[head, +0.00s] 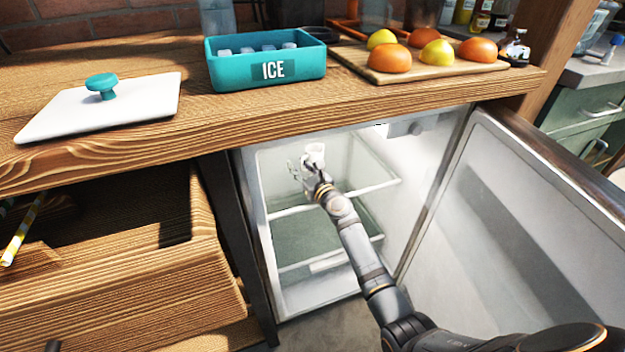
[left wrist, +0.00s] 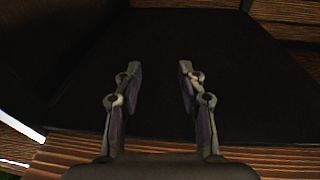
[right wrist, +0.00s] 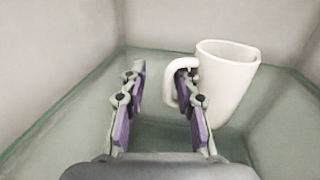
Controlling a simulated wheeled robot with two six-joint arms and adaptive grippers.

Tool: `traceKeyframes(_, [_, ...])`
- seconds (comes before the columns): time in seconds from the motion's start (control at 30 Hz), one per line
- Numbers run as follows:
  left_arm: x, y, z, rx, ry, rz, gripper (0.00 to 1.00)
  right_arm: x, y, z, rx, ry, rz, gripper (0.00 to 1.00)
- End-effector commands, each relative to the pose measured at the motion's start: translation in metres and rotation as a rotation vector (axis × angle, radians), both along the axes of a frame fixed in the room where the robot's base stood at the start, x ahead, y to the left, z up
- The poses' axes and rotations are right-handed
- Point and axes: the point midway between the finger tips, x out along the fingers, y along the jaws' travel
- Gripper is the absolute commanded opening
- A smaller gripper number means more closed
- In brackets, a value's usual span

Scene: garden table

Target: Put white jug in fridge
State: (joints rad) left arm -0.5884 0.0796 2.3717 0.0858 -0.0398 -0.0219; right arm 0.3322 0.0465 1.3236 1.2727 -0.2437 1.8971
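The white jug (head: 315,151) is inside the open fridge (head: 425,160), on the upper glass shelf as far as I can see. In the right wrist view the jug (right wrist: 226,86) stands right of the fingers, with its handle toward them. My right gripper (head: 308,170) reaches into the fridge.
The fridge door (head: 535,220) stands open at the right. A wooden counter (head: 150,135) runs above the fridge. It holds a teal ice box (head: 225,75), a white lid (head: 60,115) and a board of fruit (head: 440,67). An open wooden drawer (head: 120,285) is at the left.

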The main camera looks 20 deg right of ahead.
Motion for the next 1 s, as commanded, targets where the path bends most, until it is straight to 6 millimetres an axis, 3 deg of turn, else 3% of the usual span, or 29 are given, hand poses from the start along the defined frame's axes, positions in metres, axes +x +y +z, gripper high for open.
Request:
traceKeyframes(0.27, [-0.010, -0.001, -0.076, -0.008, 0.315, -0.005, 0.40, -0.022, -0.005, 0.001, -0.001, 0.002, 0.000, 0.30])
traceKeyframes(0.6, [-0.052, -0.005, -0.166, -0.017, 0.694, -0.023, 0.40, -0.054, -0.012, 0.001, -0.001, 0.002, 0.000, 0.30])
traceKeyframes(0.8, [-0.088, -0.009, -0.208, -0.023, 0.900, -0.037, 0.40, -0.079, -0.017, 0.000, -0.001, 0.002, 0.001, 0.30])
traceKeyframes(1.0, [-0.115, -0.011, -0.232, -0.027, 1.034, -0.048, 0.40, -0.104, -0.023, 0.000, -0.001, 0.002, 0.000, 0.30])
